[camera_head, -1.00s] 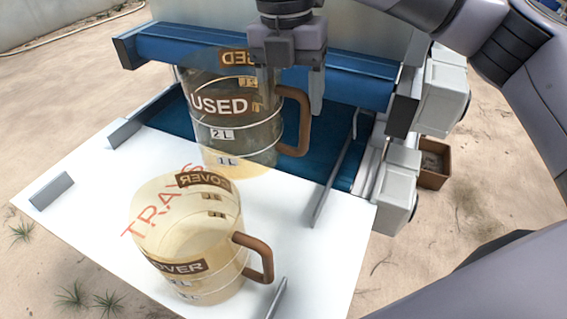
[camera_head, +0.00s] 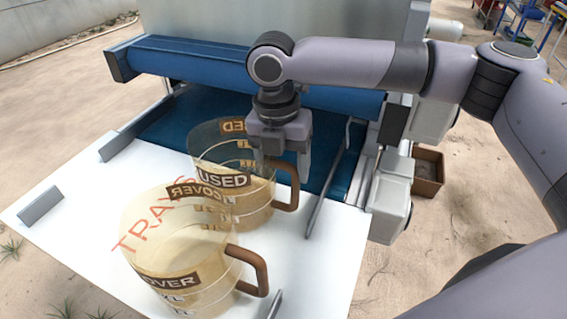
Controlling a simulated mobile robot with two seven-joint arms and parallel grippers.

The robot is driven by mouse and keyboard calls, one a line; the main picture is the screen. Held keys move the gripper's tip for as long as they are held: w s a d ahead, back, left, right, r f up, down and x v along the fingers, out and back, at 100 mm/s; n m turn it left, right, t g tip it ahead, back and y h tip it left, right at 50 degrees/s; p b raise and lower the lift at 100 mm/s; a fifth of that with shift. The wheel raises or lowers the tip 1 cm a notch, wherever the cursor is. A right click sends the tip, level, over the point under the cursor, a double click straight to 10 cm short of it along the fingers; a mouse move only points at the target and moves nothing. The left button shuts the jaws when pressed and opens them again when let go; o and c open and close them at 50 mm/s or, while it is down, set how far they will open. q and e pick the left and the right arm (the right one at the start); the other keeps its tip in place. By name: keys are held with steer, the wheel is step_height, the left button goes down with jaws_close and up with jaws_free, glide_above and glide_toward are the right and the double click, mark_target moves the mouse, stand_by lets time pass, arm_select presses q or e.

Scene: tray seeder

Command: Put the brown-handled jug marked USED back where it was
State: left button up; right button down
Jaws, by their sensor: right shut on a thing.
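The clear amber jug marked USED (camera_head: 205,160) has a brown handle (camera_head: 291,192). It is upright at the back of the white board (camera_head: 85,245), its upper part in front of the blue bed (camera_head: 326,140). My right gripper (camera_head: 284,170) points down and is shut on the jug at its handle side. I cannot tell whether its base touches the board. The similar jug marked COVER (camera_head: 150,240) stands nearer on the board, brown handle (camera_head: 262,272) to the right, overlapping the USED jug in view. My left gripper is not in view.
A blue beam (camera_head: 190,65) crosses behind the jugs. Metal guide rails (camera_head: 323,205) flank the bed. Grey machine housings (camera_head: 390,205) and a brown box (camera_head: 428,170) stand at the right. Red lettering on the board is partly covered by the COVER jug. The board's left side is mostly clear.

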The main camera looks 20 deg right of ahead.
steer(key=shift+c, duration=0.8)
jaws_free()
steer(key=shift+f, duration=0.1)
step_height(320, 180, up, 12)
steer(key=shift+w+a+p, duration=0.35)
steer(key=shift+a, duration=0.05)
